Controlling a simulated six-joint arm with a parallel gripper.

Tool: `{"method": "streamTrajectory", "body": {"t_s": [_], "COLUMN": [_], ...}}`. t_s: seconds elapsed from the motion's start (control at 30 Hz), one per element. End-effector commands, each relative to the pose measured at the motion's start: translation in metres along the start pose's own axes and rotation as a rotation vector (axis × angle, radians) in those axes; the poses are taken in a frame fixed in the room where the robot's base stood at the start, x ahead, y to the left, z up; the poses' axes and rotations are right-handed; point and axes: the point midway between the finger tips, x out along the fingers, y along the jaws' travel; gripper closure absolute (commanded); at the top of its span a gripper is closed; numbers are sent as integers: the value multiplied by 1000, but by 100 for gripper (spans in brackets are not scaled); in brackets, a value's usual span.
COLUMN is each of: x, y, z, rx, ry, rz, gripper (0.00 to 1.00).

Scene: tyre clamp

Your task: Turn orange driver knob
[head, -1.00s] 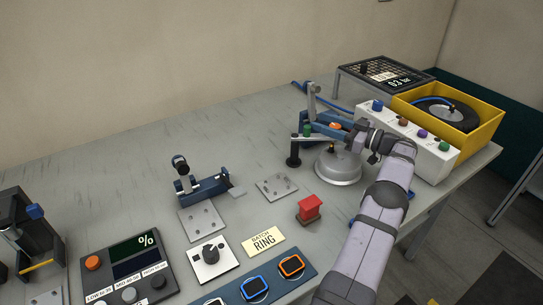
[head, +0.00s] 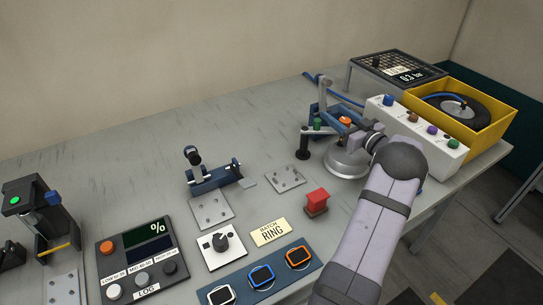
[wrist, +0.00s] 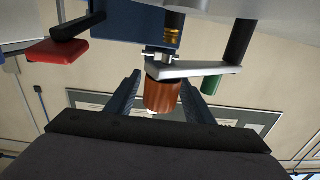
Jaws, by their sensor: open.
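The orange driver knob (head: 345,121) sits on the blue clamp fixture (head: 322,113) at the right of the bench, above a grey dome. In the wrist view the knob (wrist: 162,96) hangs from a grey arm and shows between my two dark blue fingers. My gripper (wrist: 161,82) is open, with a visible gap on each side of the knob. In the head view my gripper (head: 364,130) is at the fixture, just right of the knob, and its fingertips are hard to make out.
A green knob (wrist: 208,84) hangs close to the right finger. A red lever (wrist: 55,50) is at upper left in the wrist view. A white box with coloured knobs (head: 420,122) and a yellow tyre bin (head: 490,127) stand right of my arm. A red block (head: 317,200) stands in front.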

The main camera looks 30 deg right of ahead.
Motion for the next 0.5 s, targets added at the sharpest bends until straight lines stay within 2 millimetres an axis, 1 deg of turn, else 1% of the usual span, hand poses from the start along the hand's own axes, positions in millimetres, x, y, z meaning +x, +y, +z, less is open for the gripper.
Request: {"method": "streamTrajectory", "body": {"t_s": [0.37, 0.4, 0.5], "x": [-1, -11, -29], "y": [8, 9, 4], "z": [2, 2, 2], "rx": [1, 0, 0], "ry": [-2, -1, -1], "rz": [268, 274, 272], "gripper": [52, 52, 52]}}
